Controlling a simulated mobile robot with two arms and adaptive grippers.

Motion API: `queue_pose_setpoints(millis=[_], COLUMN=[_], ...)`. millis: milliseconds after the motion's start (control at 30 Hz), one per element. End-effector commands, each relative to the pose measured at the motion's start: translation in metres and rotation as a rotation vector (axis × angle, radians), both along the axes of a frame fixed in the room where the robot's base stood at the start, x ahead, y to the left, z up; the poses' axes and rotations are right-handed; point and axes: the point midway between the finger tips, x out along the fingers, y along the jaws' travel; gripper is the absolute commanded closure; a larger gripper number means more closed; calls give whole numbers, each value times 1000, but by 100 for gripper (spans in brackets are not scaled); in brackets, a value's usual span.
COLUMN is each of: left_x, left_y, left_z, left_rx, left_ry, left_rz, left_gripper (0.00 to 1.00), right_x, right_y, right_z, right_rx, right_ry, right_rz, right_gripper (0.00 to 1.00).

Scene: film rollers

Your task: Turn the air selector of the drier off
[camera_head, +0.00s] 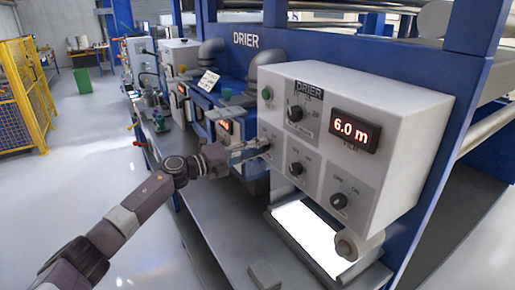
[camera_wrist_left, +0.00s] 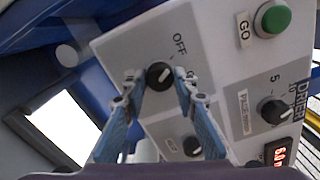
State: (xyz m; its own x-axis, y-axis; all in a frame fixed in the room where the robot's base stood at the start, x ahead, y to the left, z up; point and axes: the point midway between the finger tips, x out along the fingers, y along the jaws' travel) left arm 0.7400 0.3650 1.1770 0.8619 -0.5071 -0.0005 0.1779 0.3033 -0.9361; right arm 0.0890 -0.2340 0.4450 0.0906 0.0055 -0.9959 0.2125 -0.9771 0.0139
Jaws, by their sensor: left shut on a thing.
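The drier's white control box (camera_head: 380,92) stands on the right in the head view, with several black knobs on its front. My left gripper (camera_head: 262,148) reaches its left-hand knob, below the green button. In the left wrist view this black knob (camera_wrist_left: 159,76) sits between the two blue fingertips of the gripper (camera_wrist_left: 160,88), which is shut on it. A light mark shows on the knob, and the word OFF is printed beside it. I cannot read a name for this knob. In the head view the gripper hides most of it. My right gripper is not in view.
A middle knob (camera_head: 296,168), a right knob (camera_head: 339,200) and an upper knob (camera_head: 296,113) share the panel. A green button (camera_head: 267,93) and a red display reading 6.0 m (camera_head: 353,131) are there too. A lit white plate (camera_head: 312,236) lies below the box.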

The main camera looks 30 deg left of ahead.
Motion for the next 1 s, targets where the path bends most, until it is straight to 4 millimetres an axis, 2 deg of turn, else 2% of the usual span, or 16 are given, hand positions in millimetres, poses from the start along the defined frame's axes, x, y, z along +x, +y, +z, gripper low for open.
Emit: queue_pose_setpoints(millis=[133, 167, 300, 667, 767, 1000], left_x=[0, 0, 0, -3, -11, -46], left_y=[1, 1, 1, 2, 8, 28], left_z=[0, 0, 0, -1, -2, -3], left_rx=[-2, -2, -2, 0, 1, 3], left_ry=[0, 0, 0, 1, 2, 5], left_rz=[3, 3, 2, 1, 2, 1], left_gripper=[98, 72, 57, 56, 56, 56], right_x=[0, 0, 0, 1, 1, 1], right_y=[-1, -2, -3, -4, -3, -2], right_z=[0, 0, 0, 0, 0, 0], right_rx=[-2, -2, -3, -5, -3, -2], right_ry=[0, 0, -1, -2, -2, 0], right_rz=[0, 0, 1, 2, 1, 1], right_gripper=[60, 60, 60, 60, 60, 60])
